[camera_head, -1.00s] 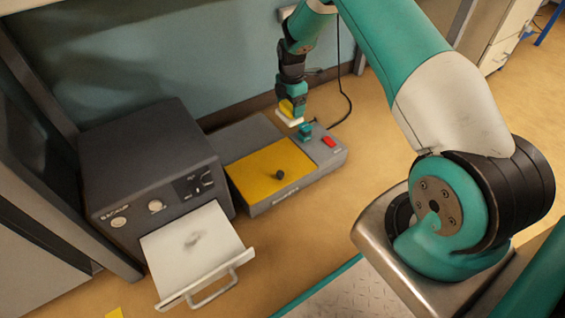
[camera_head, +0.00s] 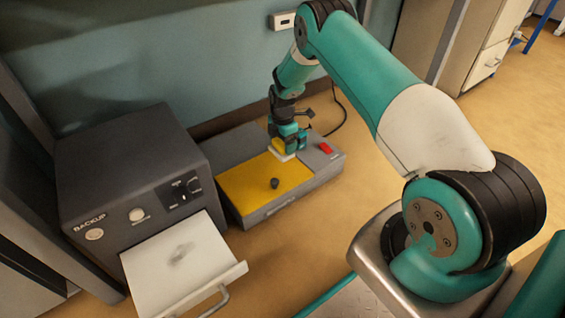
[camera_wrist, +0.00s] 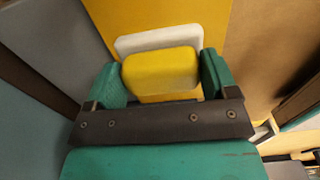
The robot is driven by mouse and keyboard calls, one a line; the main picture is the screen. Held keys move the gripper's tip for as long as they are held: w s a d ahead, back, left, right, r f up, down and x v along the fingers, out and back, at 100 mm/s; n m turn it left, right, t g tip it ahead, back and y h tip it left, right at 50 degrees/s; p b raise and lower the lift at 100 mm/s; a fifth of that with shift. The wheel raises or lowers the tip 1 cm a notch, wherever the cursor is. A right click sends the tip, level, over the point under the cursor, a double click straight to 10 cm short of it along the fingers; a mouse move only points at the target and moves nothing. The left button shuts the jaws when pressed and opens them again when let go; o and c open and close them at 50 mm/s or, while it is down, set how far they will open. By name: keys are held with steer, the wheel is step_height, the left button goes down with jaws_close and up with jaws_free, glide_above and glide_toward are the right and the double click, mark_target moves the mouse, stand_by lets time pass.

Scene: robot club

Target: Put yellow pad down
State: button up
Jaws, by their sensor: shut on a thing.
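The yellow pad (camera_wrist: 160,70) has a white layer on its far side and sits between the two green fingers of my gripper (camera_wrist: 163,80). In the head view the pad (camera_head: 279,147) shows partly behind my gripper (camera_head: 288,143). My gripper is shut on it, over the back right part of the grey device with the yellow plate (camera_head: 262,182). The pad's white edge is very close to the yellow plate's back right corner. I cannot tell whether they touch.
A red switch (camera_head: 326,148) is on the device's right end. A dark grey box (camera_head: 130,180) stands to the left, with its white drawer (camera_head: 180,265) open. Brown floor is clear in front of the device.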

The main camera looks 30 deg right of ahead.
mark_target(282, 154)
steer(key=shift+f+b, duration=1.15)
steer(key=shift+f, duration=1.8)
steer(key=shift+f, duration=0.3)
steer(key=o, duration=0.8)
steer(key=shift+c, duration=0.2)
steer(key=shift+b, duration=0.3)
step_height(282, 154, up, 18)
steer(key=p, duration=1.1)
steer(key=shift+f, duration=0.2)
